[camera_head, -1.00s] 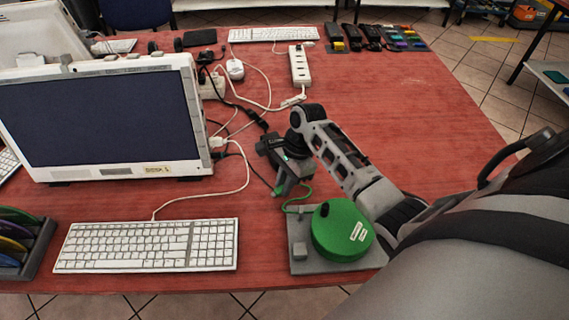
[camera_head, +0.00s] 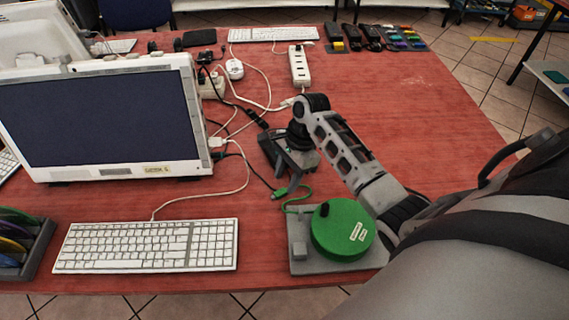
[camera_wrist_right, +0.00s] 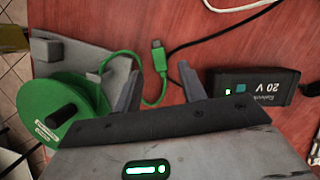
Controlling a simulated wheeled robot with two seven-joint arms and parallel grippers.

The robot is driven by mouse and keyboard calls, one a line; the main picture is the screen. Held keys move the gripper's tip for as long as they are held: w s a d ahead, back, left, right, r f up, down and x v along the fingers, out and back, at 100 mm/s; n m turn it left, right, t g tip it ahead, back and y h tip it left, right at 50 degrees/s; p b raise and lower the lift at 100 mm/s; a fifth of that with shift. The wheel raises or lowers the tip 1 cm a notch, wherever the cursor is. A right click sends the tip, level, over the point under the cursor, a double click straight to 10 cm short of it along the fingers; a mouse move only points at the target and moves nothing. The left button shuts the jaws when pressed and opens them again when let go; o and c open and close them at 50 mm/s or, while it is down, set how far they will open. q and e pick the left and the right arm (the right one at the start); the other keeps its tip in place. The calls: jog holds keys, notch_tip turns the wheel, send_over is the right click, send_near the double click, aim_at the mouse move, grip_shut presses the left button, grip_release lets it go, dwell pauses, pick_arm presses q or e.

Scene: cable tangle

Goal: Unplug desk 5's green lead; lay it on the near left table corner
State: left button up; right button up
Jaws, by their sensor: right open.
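The green lead (camera_head: 301,197) runs from a green reel (camera_head: 342,230) on a grey base at the front of the red table. Its plug (camera_head: 281,193) lies beside the end of a black cable (camera_head: 257,176); I cannot tell whether they are joined. In the right wrist view the plug (camera_wrist_right: 158,57) lies ahead of my right gripper (camera_wrist_right: 158,84), whose fingers are apart and empty. In the head view my right gripper (camera_head: 293,165) is over the table, just beyond the plug. My left gripper is out of view.
A monitor (camera_head: 100,120) and a white keyboard (camera_head: 150,246) stand on the left. A dark box marked 20 V (camera_wrist_right: 253,86) is close to my right gripper. White cables and a power strip (camera_head: 300,66) lie farther back. The table's right side is clear.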

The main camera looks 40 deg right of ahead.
jog(key=v, duration=1.3)
jog(key=shift+d+r, duration=0.1)
jog(key=shift+r, duration=0.05)
